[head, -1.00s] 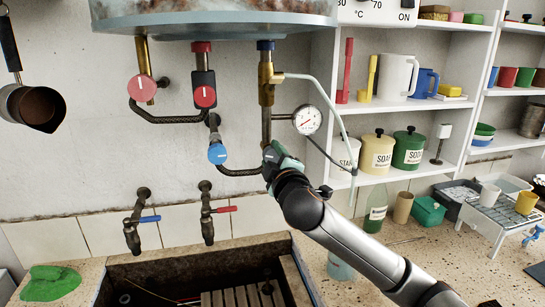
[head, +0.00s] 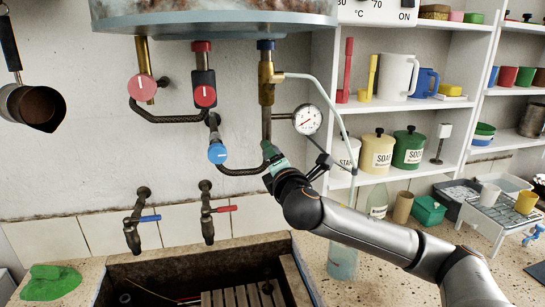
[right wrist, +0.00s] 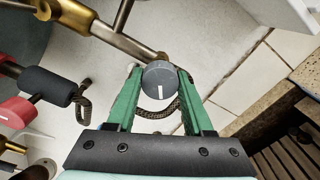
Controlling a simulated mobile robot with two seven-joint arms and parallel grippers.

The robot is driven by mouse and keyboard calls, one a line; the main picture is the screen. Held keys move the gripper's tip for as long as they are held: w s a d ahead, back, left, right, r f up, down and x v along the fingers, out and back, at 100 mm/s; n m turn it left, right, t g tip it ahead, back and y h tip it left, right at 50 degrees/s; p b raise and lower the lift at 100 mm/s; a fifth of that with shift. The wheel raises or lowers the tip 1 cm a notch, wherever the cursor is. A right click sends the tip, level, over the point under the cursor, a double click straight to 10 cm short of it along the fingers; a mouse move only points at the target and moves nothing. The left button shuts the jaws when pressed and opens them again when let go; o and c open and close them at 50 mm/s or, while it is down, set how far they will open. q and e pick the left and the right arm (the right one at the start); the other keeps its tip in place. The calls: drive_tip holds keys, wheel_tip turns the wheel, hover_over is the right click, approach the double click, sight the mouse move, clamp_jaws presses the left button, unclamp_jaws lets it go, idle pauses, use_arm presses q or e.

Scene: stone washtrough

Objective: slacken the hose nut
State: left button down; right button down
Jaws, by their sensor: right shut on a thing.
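In the right wrist view, a round dark grey nut (right wrist: 158,80) with a white line on its face sits between the two green fingers of my right gripper (right wrist: 160,72). The fingers touch it on both sides. The dark braided hose (right wrist: 157,113) shows behind it. In the head view, my right gripper (head: 269,152) is at the lower end of the pipe (head: 266,122) under the boiler and hides the nut. The hose (head: 238,171) runs from there left to the blue-knobbed valve (head: 217,153). My left gripper is not in view.
A pressure gauge (head: 307,119) and a pale tube (head: 338,118) are close right of the gripper. Red-knobbed valves (head: 205,97) hang to the left. Two taps (head: 207,212) stand over the stone trough (head: 180,268) below. Shelves (head: 456,104) are at the right.

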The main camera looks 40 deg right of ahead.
drive_tip(key=shift+n, duration=0.9)
drive_tip(key=shift+c, duration=1.4)
unclamp_jaws()
